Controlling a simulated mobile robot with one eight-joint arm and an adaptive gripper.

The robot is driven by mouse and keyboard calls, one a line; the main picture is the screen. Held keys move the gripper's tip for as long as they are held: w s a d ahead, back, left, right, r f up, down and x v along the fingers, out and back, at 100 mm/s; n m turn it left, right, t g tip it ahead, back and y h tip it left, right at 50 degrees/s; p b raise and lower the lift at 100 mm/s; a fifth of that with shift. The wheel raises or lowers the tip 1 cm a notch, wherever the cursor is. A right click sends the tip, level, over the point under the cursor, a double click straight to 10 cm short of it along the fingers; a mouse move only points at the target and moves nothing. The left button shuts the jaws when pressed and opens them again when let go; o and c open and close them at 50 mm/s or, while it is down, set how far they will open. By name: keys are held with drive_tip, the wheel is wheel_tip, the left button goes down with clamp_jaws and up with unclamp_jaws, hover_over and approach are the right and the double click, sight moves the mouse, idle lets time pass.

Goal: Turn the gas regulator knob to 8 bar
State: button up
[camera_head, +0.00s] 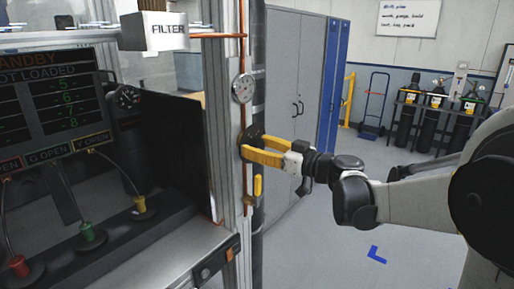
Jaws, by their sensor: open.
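The regulator knob (251,133) is a small dark round part on the metal post, just below a round white-faced gauge (243,88). My gripper (254,146) comes in from the right with its two yellow fingers open. The fingertips are at the knob, one finger passing in front of its lower part. I cannot tell whether they touch it. The fingers hide part of the knob. The gauge needle and any scale on the knob are too small to read.
A yellow valve lever (257,187) hangs on the post below my gripper. A copper pipe (242,50) runs down the post. A machine with a display (55,98) stands at left. Grey cabinets (290,85) are behind, gas cylinders (436,113) at far right.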

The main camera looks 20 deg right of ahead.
drive_tip(key=c, duration=1.2)
